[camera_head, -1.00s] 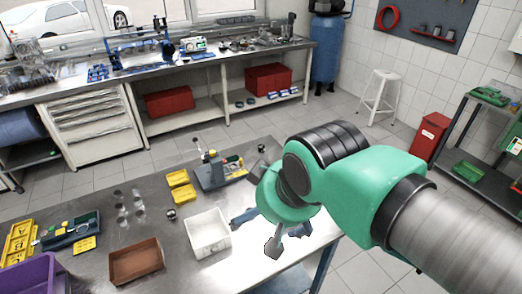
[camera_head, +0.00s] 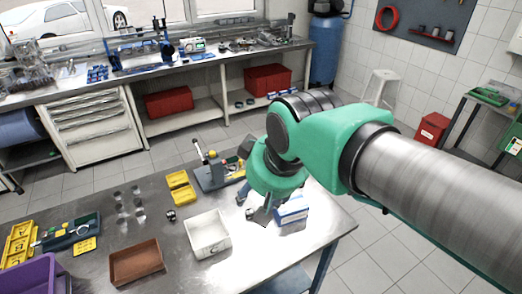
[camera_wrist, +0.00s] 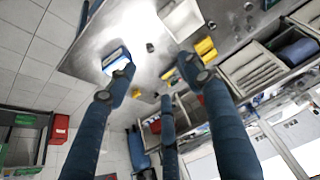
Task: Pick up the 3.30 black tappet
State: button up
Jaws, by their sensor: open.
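A small dark cylindrical part (camera_head: 171,215) stands alone on the steel table, left of the white tray; I cannot read any size on it. Several small grey cylinders (camera_head: 124,206) stand in rows farther left. My gripper (camera_head: 260,212) is above the table's right part, right of the dark part and apart from it. In the wrist view its blue fingers (camera_wrist: 155,76) are spread, with nothing between them.
A white tray (camera_head: 222,240) and a brown tray (camera_head: 136,271) stand near the front. A blue-and-white box (camera_head: 291,216) is beside my gripper. Yellow bins (camera_head: 180,194) and a fixture (camera_head: 214,176) stand behind. A purple bin (camera_head: 35,277) is front left.

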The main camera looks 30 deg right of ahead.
jog(key=w+d+r+p, duration=0.1)
jog(key=w+d+r, duration=0.15)
jog(key=w, duration=0.65)
jog(key=w+d+r+p, duration=0.1)
jog(key=w+d, duration=0.2)
jog(key=w, duration=0.6)
jog(key=w+d+f+n+g+p, duration=0.1)
jog(key=w+d+f, duration=0.1)
jog(key=w+d, duration=0.35)
jog(key=w+d+f+p, duration=0.1)
jog(key=w+d+f, duration=0.1)
jog(key=w, duration=0.7)
jog(key=w+d+f+n+g+p, duration=0.1)
jog(key=w+d+f+p, duration=0.2)
jog(key=w+d+f, duration=1.7)
notch_tip(320, 180, down, 3)
jog(key=shift+w+f+y, duration=0.1)
jog(key=shift+w+y, duration=0.05)
jog(key=shift+y, duration=0.15)
jog(key=shift+f, duration=0.1)
jog(key=shift+x, duration=4.2)
jog(key=shift+f, duration=0.15)
